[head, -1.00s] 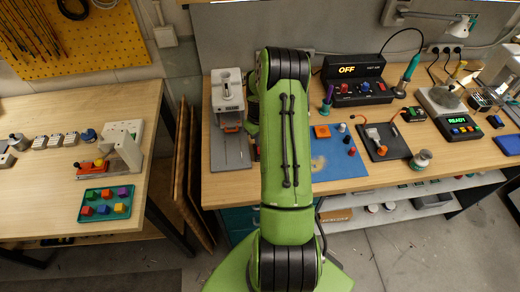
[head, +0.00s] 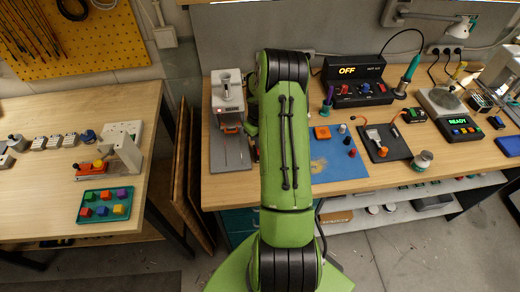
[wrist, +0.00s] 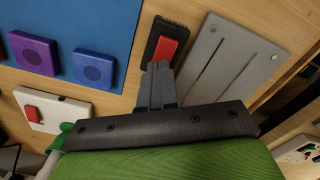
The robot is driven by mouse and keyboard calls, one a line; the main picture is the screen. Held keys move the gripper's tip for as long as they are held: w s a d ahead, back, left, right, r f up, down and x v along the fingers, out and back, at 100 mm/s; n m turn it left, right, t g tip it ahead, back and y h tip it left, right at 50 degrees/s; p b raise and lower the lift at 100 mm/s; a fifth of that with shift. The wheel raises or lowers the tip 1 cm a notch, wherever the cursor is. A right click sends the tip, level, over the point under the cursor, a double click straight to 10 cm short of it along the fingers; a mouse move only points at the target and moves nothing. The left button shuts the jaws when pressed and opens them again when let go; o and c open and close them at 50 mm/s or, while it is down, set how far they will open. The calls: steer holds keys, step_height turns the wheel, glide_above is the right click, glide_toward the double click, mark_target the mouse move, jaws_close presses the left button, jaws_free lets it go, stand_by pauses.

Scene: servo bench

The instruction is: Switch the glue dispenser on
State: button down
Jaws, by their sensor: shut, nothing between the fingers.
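A black rocker switch with a red key (wrist: 167,46) lies beside a grey slotted plate (wrist: 228,62) in the wrist view. My gripper (wrist: 158,68) is shut and empty, its fingertips at the lower end of the red key; I cannot tell whether they touch it. In the head view a grey machine (head: 229,92) stands on a similar grey plate (head: 230,155) at the bench's left end. No readable label marks it as the glue dispenser. My arm hides my gripper and the switch there.
A blue mat (wrist: 95,22) with purple and blue square blocks lies left of the switch in the wrist view. A white box with a red rocker (wrist: 32,112) is at lower left. In the head view a black station reading OFF (head: 356,84) stands behind the mat.

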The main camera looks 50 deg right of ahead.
step_height(320, 180, up, 6)
steer(key=p, duration=0.3)
steer(key=shift+r, duration=0.1)
stand_by(0.4)
steer(key=a+r+n+t+h+b, duration=0.1)
steer(key=a+r+t+b, duration=0.15)
steer(key=a+r, duration=1.35)
steer(key=s+a+r+n+t+y+b, duration=0.1)
steer(key=s+a+r+t+b, duration=0.2)
steer(key=s+a, duration=1)
steer(key=s+r, duration=0.1)
steer(key=s, duration=0.3)
steer(key=shift+a+r, duration=0.3)
steer(key=shift+r, duration=0.1)
